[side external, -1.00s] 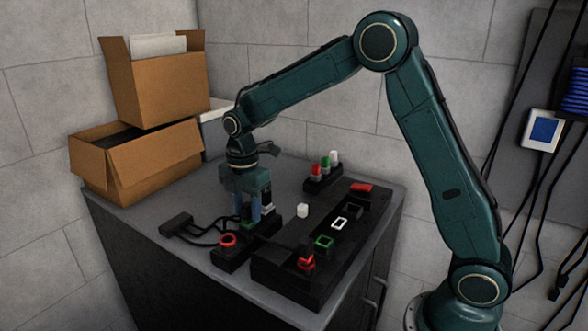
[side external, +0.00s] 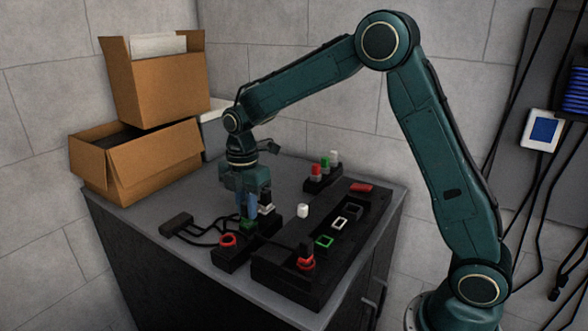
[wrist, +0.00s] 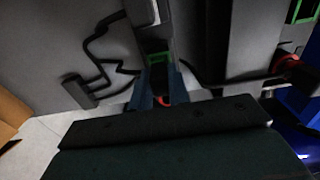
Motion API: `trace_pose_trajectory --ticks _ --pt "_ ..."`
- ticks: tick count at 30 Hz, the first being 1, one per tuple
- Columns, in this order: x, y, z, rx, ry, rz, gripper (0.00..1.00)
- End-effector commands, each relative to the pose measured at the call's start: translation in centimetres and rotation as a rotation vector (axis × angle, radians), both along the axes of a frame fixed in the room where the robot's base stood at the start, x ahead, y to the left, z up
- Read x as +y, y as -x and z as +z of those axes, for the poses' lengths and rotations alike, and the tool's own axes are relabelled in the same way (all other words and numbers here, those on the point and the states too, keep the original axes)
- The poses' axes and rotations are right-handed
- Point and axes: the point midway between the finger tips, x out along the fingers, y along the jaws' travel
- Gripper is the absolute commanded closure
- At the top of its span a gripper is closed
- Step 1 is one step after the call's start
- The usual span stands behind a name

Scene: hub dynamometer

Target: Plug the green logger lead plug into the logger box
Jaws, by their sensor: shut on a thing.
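My gripper (side external: 248,218) points down over the small dark holder at the middle of the cabinet top. Its blue fingers are shut on the green logger lead plug, which they mostly hide; a bit of green (side external: 248,225) shows at their tips. In the wrist view, green (wrist: 156,58) shows just beyond the fingers (wrist: 161,90). The plug appears to be still at the holder. The logger box appears to be the long dark box (side external: 281,272) to the right. It has a green-framed opening (side external: 324,242) and a white-framed one (side external: 340,223); a red plug (side external: 306,258) stands at its near end.
The holder has a red ring (side external: 228,240) in front and a white plug (side external: 266,208) behind my fingers. Black leads run from a dark block (side external: 176,224). A white piece (side external: 303,211) and a rack of coloured pieces (side external: 322,180) stand near the box. Cardboard boxes (side external: 135,155) stand at back left.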

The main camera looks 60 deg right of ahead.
Motion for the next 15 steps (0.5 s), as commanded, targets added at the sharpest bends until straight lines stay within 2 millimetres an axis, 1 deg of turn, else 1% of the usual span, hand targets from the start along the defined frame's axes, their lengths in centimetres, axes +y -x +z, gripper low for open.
trace_pose_trajectory --ticks 15 --pt "0.00 -0.01 0.73 -0.001 0.000 0.000 1.00"
